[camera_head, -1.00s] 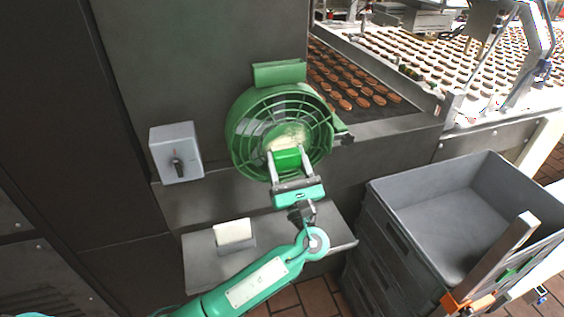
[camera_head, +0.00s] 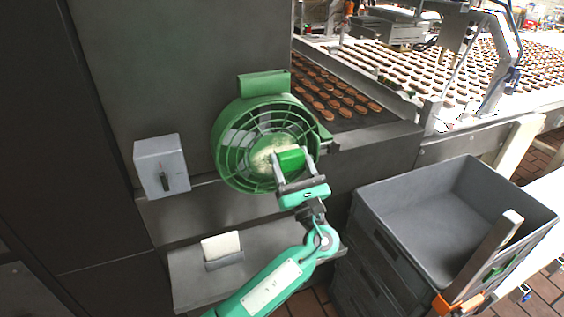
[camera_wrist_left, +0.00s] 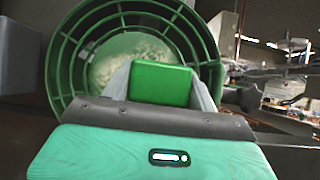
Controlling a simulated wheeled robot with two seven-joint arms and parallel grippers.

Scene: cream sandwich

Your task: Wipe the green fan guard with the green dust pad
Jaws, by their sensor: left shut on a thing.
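The green fan guard (camera_head: 229,159) is a round ringed grille on the dark machine wall, with a pale dusty patch (camera_head: 262,157) around its hub. It also shows in the left wrist view (camera_wrist_left: 66,62), where the patch (camera_wrist_left: 112,60) lies left of the pad. My left gripper (camera_head: 293,165) is shut on the green dust pad (camera_head: 292,160), in front of the lower right part of the guard. The pad (camera_wrist_left: 161,84) sits between both fingers in the left wrist view. I cannot tell whether it touches the guard.
A grey switch box (camera_head: 160,163) is on the wall to the left. A grey shelf (camera_head: 190,282) below holds a white block (camera_head: 221,246). Grey stacked crates (camera_head: 395,215) stand at the right. A conveyor with biscuits (camera_head: 335,98) runs behind.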

